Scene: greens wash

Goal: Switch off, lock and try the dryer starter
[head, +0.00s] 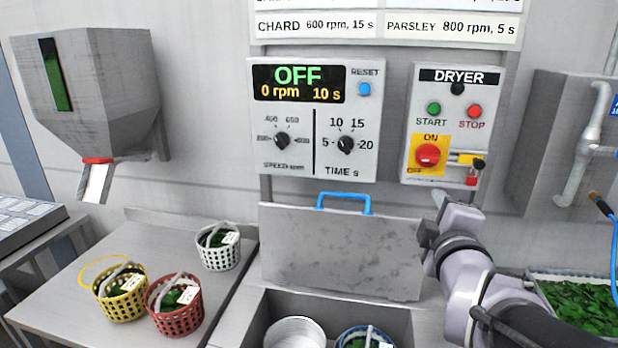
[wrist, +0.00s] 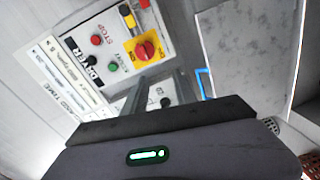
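The dryer starter box (head: 411,132) is on the back wall, with a green START button (head: 434,109), a red STOP button (head: 474,111) and a dark lamp (head: 457,89). Its red rotary switch (head: 428,155) sits on a yellow plate marked ON above and OFF at lower left; I cannot tell its setting. Right of it are a yellow slide (head: 464,159) with a black knob and a red padlock (head: 471,181). My gripper (head: 431,216) is below the box, apart from it, open and empty. The wrist view shows the box (wrist: 82,66) and switch (wrist: 145,50) beyond the fingers (wrist: 160,85).
The control panel (head: 299,165) left of the starter reads OFF, 0 rpm, 10 s. Below it stands a raised grey lid (head: 340,250) with a blue handle (head: 343,196). Several baskets of greens stand on the left bench (head: 70,295). A pipe (head: 590,140) is at right.

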